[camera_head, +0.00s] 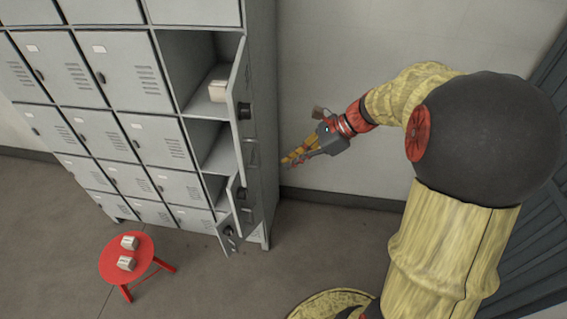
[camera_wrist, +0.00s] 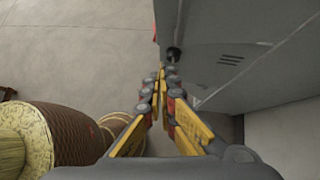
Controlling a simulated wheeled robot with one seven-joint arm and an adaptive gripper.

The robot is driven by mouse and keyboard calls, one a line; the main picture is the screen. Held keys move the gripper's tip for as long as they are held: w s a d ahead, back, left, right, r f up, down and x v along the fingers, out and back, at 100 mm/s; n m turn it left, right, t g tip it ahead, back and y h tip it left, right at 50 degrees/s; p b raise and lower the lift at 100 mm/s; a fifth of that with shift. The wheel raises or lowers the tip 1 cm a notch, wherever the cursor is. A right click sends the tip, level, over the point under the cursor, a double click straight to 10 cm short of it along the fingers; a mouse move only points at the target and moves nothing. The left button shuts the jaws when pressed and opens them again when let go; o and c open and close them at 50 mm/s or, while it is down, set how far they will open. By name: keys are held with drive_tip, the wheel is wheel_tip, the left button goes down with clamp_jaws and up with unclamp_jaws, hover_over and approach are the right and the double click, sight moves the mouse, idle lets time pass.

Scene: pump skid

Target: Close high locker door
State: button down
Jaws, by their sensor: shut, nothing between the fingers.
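The grey locker bank (camera_head: 130,100) stands at the left in the head view. Its high door (camera_head: 239,82) in the right column stands open, swung out toward the viewer and seen nearly edge-on, with a dark knob (camera_head: 244,111). My gripper (camera_head: 287,161) is to the right of the open doors and lower in the picture than the high door's knob. In the wrist view my gripper (camera_wrist: 164,76) is shut and empty, its fingertips close to a dark knob (camera_wrist: 174,54) on a grey slotted panel (camera_wrist: 235,35). I cannot tell whether they touch.
Two lower doors (camera_head: 236,200) (camera_head: 228,234) in that column also stand open. A pale box (camera_head: 218,91) sits in the high compartment. A red stool (camera_head: 112,262) with two small boxes stands at lower left. Floor (camera_head: 215,290) between stool and my arm is clear.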

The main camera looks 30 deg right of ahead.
drive_tip(key=w+a+f, duration=0.4)
drive_tip(key=a+f, duration=0.1)
drive_tip(key=a, duration=0.3)
drive_tip(key=shift+w+a+f+p, duration=0.25)
drive_tip(key=shift+w+f+p, duration=0.05)
drive_tip(key=shift+f, duration=0.1)
drive_tip(key=shift+a, duration=0.1)
